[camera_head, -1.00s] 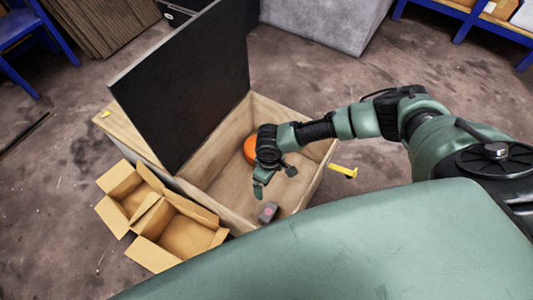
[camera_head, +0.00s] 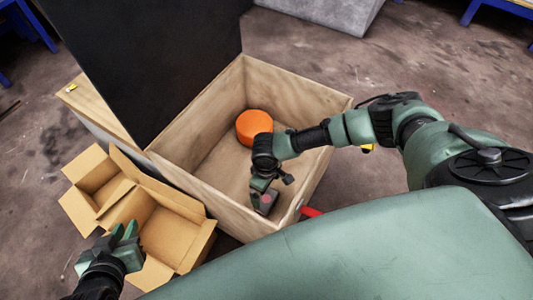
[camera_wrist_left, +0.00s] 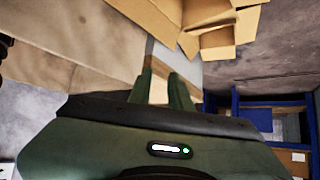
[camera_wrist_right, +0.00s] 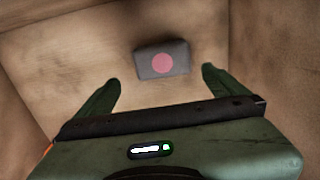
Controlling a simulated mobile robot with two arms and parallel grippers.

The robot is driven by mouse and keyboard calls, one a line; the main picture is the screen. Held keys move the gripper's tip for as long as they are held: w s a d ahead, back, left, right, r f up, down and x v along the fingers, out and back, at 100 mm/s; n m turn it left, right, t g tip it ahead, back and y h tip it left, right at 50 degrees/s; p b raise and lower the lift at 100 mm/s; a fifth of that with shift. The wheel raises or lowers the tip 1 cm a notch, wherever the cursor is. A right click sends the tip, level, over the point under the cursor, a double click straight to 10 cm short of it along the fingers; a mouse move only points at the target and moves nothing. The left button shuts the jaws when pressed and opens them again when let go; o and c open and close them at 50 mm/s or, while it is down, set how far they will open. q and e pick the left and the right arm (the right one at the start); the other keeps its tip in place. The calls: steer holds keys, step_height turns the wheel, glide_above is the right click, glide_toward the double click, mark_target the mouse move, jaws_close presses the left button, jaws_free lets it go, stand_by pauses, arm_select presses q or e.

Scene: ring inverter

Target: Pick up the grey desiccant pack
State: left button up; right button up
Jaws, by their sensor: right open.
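The grey desiccant pack (camera_head: 267,204), a small dark grey block with a pink round spot, lies on the floor of the wooden crate (camera_head: 225,207) near its front corner. My right gripper (camera_head: 262,189) is inside the crate, close to the pack and partly covering it in the head view. In the right wrist view, the pack (camera_wrist_right: 162,60) lies beyond the open, empty fingers (camera_wrist_right: 160,85), between their lines. My left gripper (camera_head: 122,236) is over the cardboard boxes' near side, empty, with a narrow gap between its fingers (camera_wrist_left: 163,80).
An orange round object (camera_head: 254,126) sits deeper in the crate. The dark raised panel (camera_head: 150,60) stands at the crate's left. Open cardboard boxes (camera_head: 165,235) stand on the left. A red piece (camera_head: 311,211) shows beside the crate's front right wall.

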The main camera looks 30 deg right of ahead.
mark_target(267, 198)
step_height(267, 198, down, 3)
steer(key=shift+f+b, duration=0.1)
steer(key=shift+b, duration=0.5)
steer(key=f, duration=0.1)
steer(key=f+b, duration=0.1)
steer(key=shift+s+a+f, duration=0.1)
steer(key=shift+s+f, duration=0.15)
steer(key=shift+f, duration=0.05)
step_height(267, 198, down, 2)
steer(key=shift+f+b, duration=0.15)
steer(key=shift+b, duration=0.7)
arm_select(q)
steer(key=w+d+r+t+h, duration=0.1)
steer(key=w+d+r+t, duration=0.1)
steer(key=r+t, duration=0.3)
steer(key=w+d+r+t+h, duration=0.2)
steer(key=r+t, duration=0.3)
steer(key=r, duration=0.7)
steer(key=shift+w+r+t, duration=0.35)
steer(key=shift+w+t, duration=0.05)
steer(key=shift+w, duration=0.4)
arm_select(e)
steer(key=c, duration=1.3)
steer(key=shift+c, duration=0.2)
arm_select(q)
steer(key=shift+f, duration=0.1)
